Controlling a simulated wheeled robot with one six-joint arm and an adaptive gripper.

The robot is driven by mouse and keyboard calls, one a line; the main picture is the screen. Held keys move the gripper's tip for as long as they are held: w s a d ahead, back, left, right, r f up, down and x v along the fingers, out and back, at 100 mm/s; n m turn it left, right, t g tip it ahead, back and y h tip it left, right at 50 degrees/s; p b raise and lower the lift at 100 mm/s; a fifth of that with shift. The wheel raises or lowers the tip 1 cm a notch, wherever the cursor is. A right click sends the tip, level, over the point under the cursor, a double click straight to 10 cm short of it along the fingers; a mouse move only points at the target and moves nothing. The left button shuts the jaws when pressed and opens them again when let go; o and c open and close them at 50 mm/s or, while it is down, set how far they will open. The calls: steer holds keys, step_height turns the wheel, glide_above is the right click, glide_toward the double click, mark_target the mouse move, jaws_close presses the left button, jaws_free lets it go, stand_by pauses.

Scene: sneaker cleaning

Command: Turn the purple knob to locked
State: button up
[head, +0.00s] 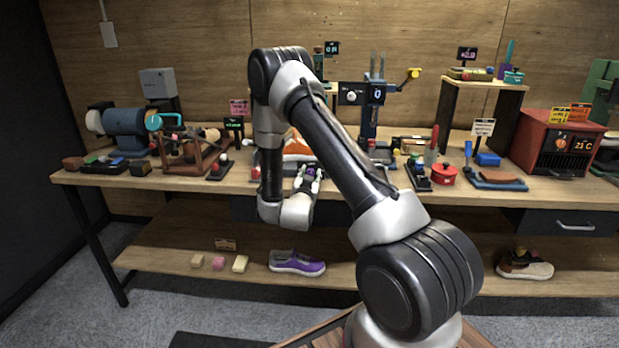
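My gripper (308,175) is at the front edge of the workbench, near the middle, pointing away from me toward the bench. Its fingers are small in the picture and partly behind my wrist, so I cannot tell whether they are open or shut. I cannot clearly pick out the purple knob. A small dark purple patch shows around the fingers, but I cannot tell whether it is the knob. My arm hides much of the bench middle, including most of an orange and white thing (297,147) behind the gripper.
The wooden bench (225,184) holds a blue motor-like machine (125,124), a stand with a "0" display (376,95), a red pot (443,175) and a red oven (553,145). A purple sneaker (297,263) and several small blocks lie on the lower shelf (160,257).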

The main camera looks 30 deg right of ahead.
steer(key=shift+o, duration=0.3)
steer(key=v, duration=1.2)
